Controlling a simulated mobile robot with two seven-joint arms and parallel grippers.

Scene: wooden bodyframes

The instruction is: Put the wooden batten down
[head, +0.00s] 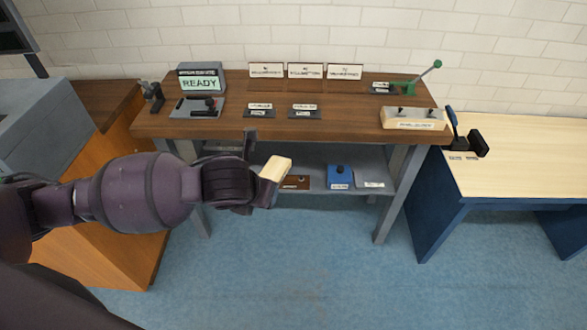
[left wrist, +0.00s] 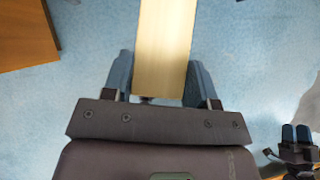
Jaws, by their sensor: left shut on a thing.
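The wooden batten is a pale, straight-edged piece. In the head view its light end (head: 274,169) sticks out of my left gripper (head: 262,182), in front of the brown workbench. In the left wrist view the batten (left wrist: 166,40) runs from between the fingers of my left gripper (left wrist: 160,76) to the top edge. The fingers are shut on it, one on each side, with blue floor behind. Its far end is cut off there. What seems to be my right gripper (left wrist: 297,134) shows at the lower right of that view, empty, its two fingers close together.
The brown workbench (head: 240,125) carries a READY display (head: 201,83), several signs and labelled plates, a green lever (head: 420,80) and a cream block (head: 413,118). Its grey lower shelf holds a blue box (head: 340,176). A pale-topped table (head: 520,160) at right looks mostly clear.

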